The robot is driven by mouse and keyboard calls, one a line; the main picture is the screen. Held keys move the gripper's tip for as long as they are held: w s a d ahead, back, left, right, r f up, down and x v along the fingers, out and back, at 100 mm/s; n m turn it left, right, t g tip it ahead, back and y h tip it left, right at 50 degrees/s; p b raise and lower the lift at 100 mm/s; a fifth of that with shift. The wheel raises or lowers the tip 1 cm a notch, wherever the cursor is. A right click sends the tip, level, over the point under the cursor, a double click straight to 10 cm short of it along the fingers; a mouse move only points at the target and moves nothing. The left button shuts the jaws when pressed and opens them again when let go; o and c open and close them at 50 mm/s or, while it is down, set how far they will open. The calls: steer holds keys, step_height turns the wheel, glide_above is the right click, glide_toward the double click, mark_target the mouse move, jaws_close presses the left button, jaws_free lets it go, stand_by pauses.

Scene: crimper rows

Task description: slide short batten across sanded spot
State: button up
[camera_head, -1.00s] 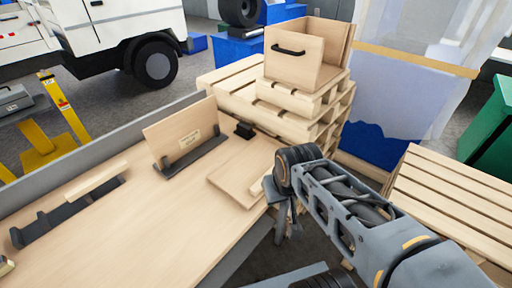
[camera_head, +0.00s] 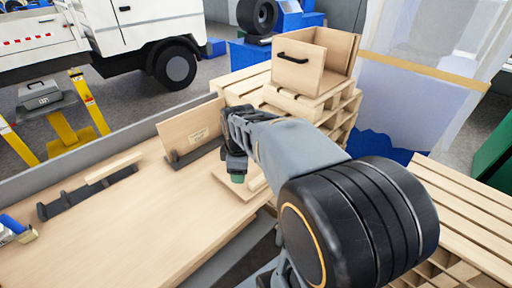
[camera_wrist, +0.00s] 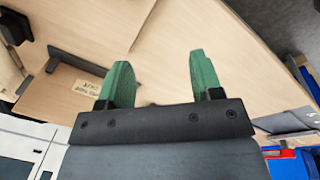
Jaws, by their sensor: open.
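My gripper (camera_head: 238,178) is above the workbench, close to the labelled upright board. In the wrist view its two green fingers (camera_wrist: 161,78) are spread apart with nothing between them, only pale wood beyond. A pale batten (camera_head: 115,167) rests along a dark rack on the left of the bench, well away from my gripper. Another small pale wood piece (camera_head: 258,183) lies on a flat panel (camera_head: 228,184) at the bench's right end, partly hidden by my arm. I cannot tell which is the short batten. No sanded spot stands out.
The labelled upright board (camera_head: 192,129) stands in a dark holder; its label shows in the wrist view (camera_wrist: 88,88). Stacked pallets (camera_head: 338,112) carry a wooden drawer box (camera_head: 300,62). A blue-handled tool (camera_head: 14,226) lies at the bench's left. The front bench top is clear.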

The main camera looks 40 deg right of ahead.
mark_target(259, 179)
steer(key=w+d+f+n+g+p, duration=0.15)
steer(key=w+d+n, duration=0.25)
steer(key=d+n, duration=0.55)
steer(key=f, duration=1.3)
steer(key=shift+w+d+f, duration=0.15)
steer(key=shift+d+f, duration=0.1)
steer(key=shift+f, duration=0.05)
steer(key=shift+c, duration=0.4)
steer(key=c, duration=0.9)
steer(key=shift+w+a, duration=0.35)
steer(key=shift+w, duration=1.6)
steer(key=shift+w+a, duration=0.35)
steer(key=shift+w, duration=1.65)
steer(key=shift+w+a, duration=0.35)
steer(key=shift+w, duration=1.6)
